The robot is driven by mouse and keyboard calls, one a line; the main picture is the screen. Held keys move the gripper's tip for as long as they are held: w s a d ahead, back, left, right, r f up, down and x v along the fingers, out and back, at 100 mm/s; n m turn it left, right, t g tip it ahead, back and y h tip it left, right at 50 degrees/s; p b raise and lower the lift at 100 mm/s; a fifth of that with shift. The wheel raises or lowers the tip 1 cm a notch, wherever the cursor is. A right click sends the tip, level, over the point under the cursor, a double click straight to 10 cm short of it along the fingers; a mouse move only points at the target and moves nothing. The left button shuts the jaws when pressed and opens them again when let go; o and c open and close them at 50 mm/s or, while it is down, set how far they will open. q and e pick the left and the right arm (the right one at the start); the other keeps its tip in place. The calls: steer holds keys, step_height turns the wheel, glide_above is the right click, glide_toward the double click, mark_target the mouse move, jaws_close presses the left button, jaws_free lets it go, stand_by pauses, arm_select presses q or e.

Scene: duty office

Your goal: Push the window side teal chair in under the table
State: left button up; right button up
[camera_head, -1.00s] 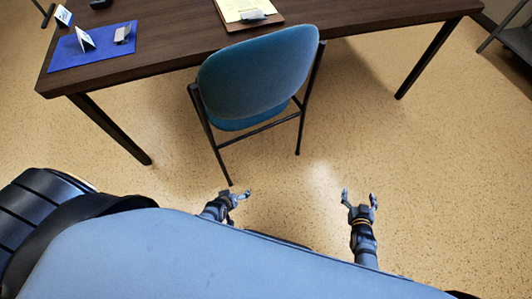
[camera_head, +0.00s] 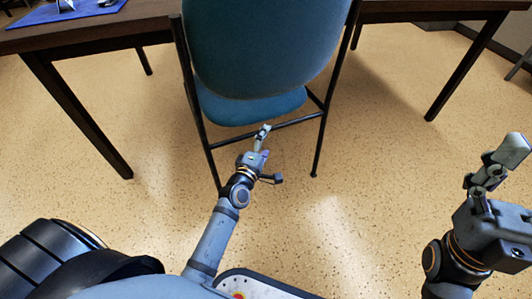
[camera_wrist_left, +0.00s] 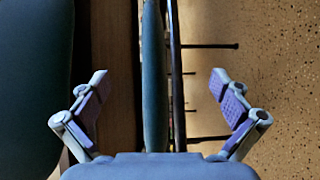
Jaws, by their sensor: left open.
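The teal chair (camera_head: 262,45) stands in front of the dark table (camera_head: 115,32), backrest towards me. Its seat (camera_head: 245,105) shows below the backrest. My left gripper (camera_head: 268,154) is open and empty, low behind the chair near the seat's rear edge. In the left wrist view, which lies sideways, the seat's thin edge (camera_wrist_left: 154,80) and a dark frame bar run between the spread fingers (camera_wrist_left: 160,92). Whether anything touches is unclear. My right gripper (camera_head: 495,170) is at the right, apart from the chair; its finger opening is unclear. No window is in view.
Table legs stand left (camera_head: 75,115) and right (camera_head: 465,70) of the chair. A blue mat (camera_head: 45,14) lies on the table's left end. The speckled floor (camera_head: 370,150) is clear right of the chair.

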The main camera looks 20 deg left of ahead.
mark_target(279, 118)
arm_select(q)
steer(key=shift+r, duration=0.25)
steer(key=w, duration=1)
steer(key=shift+w+d, duration=0.2)
steer(key=shift+w, duration=0.05)
steer(key=shift+f, duration=0.1)
steer(key=c, duration=1.9)
